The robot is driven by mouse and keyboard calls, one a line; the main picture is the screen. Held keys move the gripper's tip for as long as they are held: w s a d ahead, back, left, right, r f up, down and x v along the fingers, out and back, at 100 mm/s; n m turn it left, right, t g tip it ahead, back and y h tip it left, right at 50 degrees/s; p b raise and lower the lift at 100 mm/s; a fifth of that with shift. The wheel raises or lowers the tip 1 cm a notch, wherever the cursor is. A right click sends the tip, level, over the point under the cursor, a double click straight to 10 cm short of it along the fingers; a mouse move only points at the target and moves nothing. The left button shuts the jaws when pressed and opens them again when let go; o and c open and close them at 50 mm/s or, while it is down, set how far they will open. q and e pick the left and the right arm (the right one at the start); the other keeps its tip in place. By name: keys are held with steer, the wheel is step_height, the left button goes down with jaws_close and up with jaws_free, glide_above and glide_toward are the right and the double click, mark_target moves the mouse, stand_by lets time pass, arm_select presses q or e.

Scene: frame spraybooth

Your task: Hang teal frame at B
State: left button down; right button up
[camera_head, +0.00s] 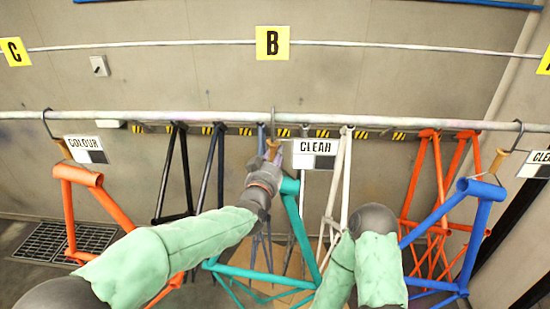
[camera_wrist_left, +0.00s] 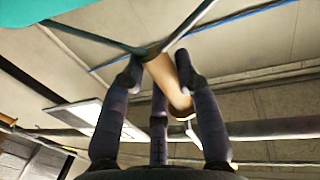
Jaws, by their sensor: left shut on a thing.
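The teal frame (camera_head: 300,229) hangs below the rail under the yellow B sign (camera_head: 272,43); my left arm covers part of it. My left gripper (camera_head: 270,155) is at the top of the frame, just below the rail. In the left wrist view its dark fingers (camera_wrist_left: 162,88) close around a tan handle (camera_wrist_left: 162,72). A thin hook (camera_head: 273,115) rises above it across the rail; whether it bears on the rail I cannot tell. A teal edge (camera_wrist_left: 30,10) shows in the left wrist view. My right gripper is out of view.
The rail (camera_head: 210,117) spans the booth. An orange frame (camera_head: 80,205) with a COLOUR tag (camera_head: 85,149) hangs left, and a blue frame (camera_head: 465,230) right. A CLEAR tag (camera_head: 314,154) hangs beside my left gripper. Black, white and orange frames stand behind, near the wall.

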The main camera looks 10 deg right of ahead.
arm_select(q)
steer(key=shift+a+r, duration=0.1)
steer(key=shift+r, duration=0.4)
steer(key=c, duration=0.8)
jaws_free()
steer(key=shift+f, duration=0.1)
steer(key=shift+c, duration=0.2)
steer(key=shift+f, duration=0.1)
